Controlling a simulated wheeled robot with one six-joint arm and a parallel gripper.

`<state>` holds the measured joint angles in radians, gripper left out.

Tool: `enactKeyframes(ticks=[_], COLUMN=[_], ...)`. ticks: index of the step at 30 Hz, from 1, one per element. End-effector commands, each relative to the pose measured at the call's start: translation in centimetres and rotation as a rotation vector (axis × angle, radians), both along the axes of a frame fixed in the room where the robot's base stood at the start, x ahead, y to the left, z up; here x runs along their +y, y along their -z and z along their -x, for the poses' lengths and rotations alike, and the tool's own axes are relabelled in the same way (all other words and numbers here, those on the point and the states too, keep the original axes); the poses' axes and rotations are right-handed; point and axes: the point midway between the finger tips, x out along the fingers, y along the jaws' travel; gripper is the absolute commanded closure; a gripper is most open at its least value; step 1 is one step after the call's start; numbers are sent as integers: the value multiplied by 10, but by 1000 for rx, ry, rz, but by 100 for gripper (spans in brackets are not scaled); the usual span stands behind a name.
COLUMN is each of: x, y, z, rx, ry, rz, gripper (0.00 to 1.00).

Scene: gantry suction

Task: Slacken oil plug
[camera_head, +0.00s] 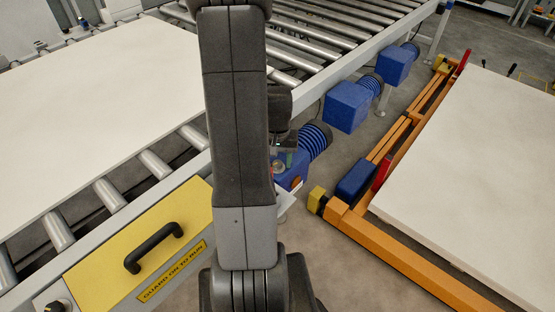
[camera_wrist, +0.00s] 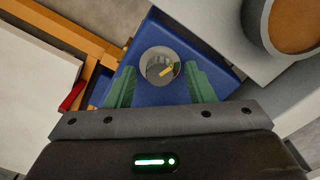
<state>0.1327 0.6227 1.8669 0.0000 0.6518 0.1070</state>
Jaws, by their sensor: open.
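My gripper (camera_wrist: 159,72) has two green fingers, spread apart, one on each side of the disc in the picture. I see no contact between fingers and disc, and the depth gap cannot be told. In the head view the blue housing (camera_head: 298,163) shows beside the conveyor, partly covered by my arm, and my gripper (camera_head: 284,160) is small and mostly hidden there.
A conveyor with rollers (camera_head: 157,164) carries a large pale board (camera_head: 90,90). A yellow guard (camera_head: 150,240) with a black handle (camera_head: 153,248) stands in front. Other blue motors (camera_head: 347,106) line the conveyor side. At right, an orange frame (camera_head: 375,240) bears a pale slab (camera_head: 480,150). Grey floor lies between.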

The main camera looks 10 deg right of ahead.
Motion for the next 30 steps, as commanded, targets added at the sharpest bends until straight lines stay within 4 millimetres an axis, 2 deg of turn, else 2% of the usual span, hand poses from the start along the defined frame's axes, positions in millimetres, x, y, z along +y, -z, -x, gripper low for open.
enactKeyframes(ticks=[7, 14, 23, 30], x=[0, 0, 0, 0], y=[1, 0, 0, 1], z=[0, 0, 0, 0], rx=[0, 0, -1, -1], ry=[0, 0, -36, -169], rz=[0, 0, 0, 0], gripper=[51, 96, 96, 96])
